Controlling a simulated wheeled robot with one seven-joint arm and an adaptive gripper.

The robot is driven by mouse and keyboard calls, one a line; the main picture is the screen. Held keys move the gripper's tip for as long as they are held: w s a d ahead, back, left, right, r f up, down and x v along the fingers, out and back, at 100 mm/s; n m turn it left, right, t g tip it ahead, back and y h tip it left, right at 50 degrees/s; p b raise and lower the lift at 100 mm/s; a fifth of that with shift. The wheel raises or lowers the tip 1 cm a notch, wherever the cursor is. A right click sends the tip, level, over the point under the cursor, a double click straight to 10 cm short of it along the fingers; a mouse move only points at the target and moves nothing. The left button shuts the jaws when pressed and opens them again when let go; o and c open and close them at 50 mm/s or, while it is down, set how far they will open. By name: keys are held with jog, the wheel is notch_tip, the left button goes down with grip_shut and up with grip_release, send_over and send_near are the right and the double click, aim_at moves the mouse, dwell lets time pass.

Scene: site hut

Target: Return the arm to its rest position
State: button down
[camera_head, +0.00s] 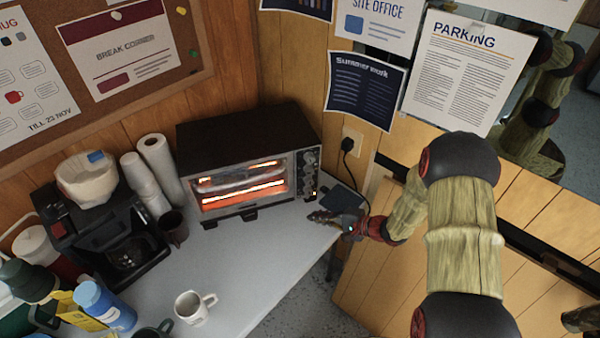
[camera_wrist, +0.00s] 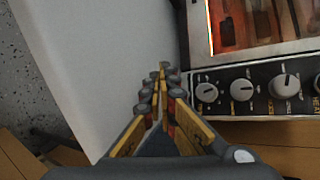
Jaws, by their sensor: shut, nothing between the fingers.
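My gripper (camera_head: 324,216) is at the end of my arm, near the right edge of the white counter, just in front of the right side of the toaster oven (camera_head: 248,158). Its fingers are shut with nothing between them. In the wrist view, the closed fingertips of my gripper (camera_wrist: 165,75) point over the counter top, beside the oven's knob panel (camera_wrist: 255,92). The oven is black and silver, with glowing orange bars behind its glass door. I cannot tell whether the fingers touch anything.
A white mug (camera_head: 190,307) stands on the open front of the counter (camera_head: 262,262). A dark mug (camera_head: 174,228), a coffee maker (camera_head: 105,235), stacked cups and a blue bottle (camera_head: 103,305) crowd the left. A wall plug (camera_head: 348,145) with a cord is behind my gripper.

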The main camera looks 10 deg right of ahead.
jog(key=s+a+r+n+g+h, duration=0.1)
jog(key=s+a+r+n+g, duration=0.35)
jog(key=r, duration=0.55)
jog(key=s+a+r+n+g, duration=0.2)
jog(key=s+a+r+n, duration=0.25)
jog(key=s+r, duration=0.4)
jog(key=s+d+r+n+t+h, duration=0.1)
jog(key=s+d+r+h, duration=0.3)
jog(key=s+r, duration=0.2)
jog(key=s+d+r+n+t+h, duration=0.2)
jog(key=s+d+r+h, duration=0.2)
jog(key=s+r, duration=0.3)
jog(key=shift+s+d+h, duration=0.3)
jog(key=shift+s+d, duration=0.2)
jog(key=shift+s, duration=0.4)
